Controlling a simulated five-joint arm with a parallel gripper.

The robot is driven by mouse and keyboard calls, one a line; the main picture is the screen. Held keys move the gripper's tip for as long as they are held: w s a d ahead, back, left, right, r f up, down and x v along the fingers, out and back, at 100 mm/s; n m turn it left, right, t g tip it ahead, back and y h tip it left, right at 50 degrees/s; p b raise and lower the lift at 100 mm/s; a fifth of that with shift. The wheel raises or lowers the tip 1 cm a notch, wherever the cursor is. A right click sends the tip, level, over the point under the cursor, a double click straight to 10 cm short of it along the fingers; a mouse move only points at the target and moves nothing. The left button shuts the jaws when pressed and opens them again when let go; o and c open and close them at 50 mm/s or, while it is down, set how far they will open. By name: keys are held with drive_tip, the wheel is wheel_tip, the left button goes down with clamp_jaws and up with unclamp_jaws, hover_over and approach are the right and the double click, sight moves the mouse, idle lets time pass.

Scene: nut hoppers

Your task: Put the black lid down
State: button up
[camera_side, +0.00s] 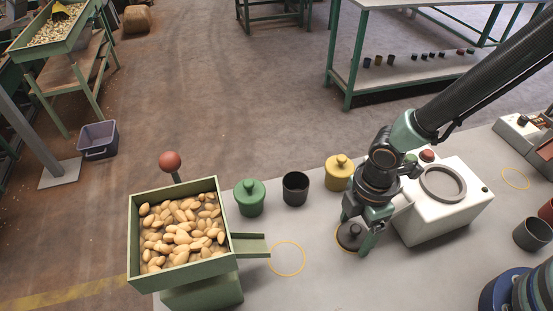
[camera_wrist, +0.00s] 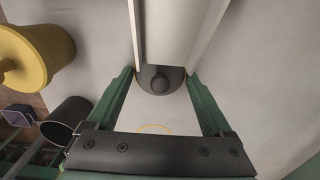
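The black lid (camera_side: 350,237), a dark disc with a knob, is between the two green fingers of my gripper (camera_side: 357,228). In the wrist view the lid (camera_wrist: 160,82) spans the gap between the fingertips (camera_wrist: 161,76) and appears to touch both. It is low over the table, at a yellow ring marked there (camera_wrist: 153,129); whether it touches the table I cannot tell. The open black jar (camera_side: 295,189) stands upright without a lid, left of my gripper, and shows at the left of the wrist view (camera_wrist: 66,120).
A white machine (camera_side: 445,215) with a round opening stands close right of my gripper. A yellow lidded jar (camera_side: 339,173) and a green lidded jar (camera_side: 250,198) flank the black jar. A hopper of nuts (camera_side: 133,235) is at left. An empty yellow ring (camera_side: 288,243) lies on clear table.

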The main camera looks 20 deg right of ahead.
sight(356, 228)
drive_tip(key=shift+o, duration=0.3)
drive_tip(key=shift+r, duration=0.15)
drive_tip(key=shift+r, duration=0.3)
wheel_tip(356, 228, up, 11)
drive_tip(key=w+d+r+m+t, duration=0.1)
drive_tip(key=d+r+m+t, duration=0.1)
drive_tip(key=d+r+m, duration=0.4)
drive_tip(key=w+d+r+m+t, duration=0.1)
drive_tip(key=d+r+m+t, duration=0.2)
drive_tip(key=d+r+m, duration=0.4)
drive_tip(key=d+m, duration=0.5)
drive_tip(key=d, duration=0.3)
drive_tip(key=shift+w+d+t, duration=0.2)
drive_tip(key=shift+w+t, duration=0.05)
drive_tip(key=shift+t, duration=0.05)
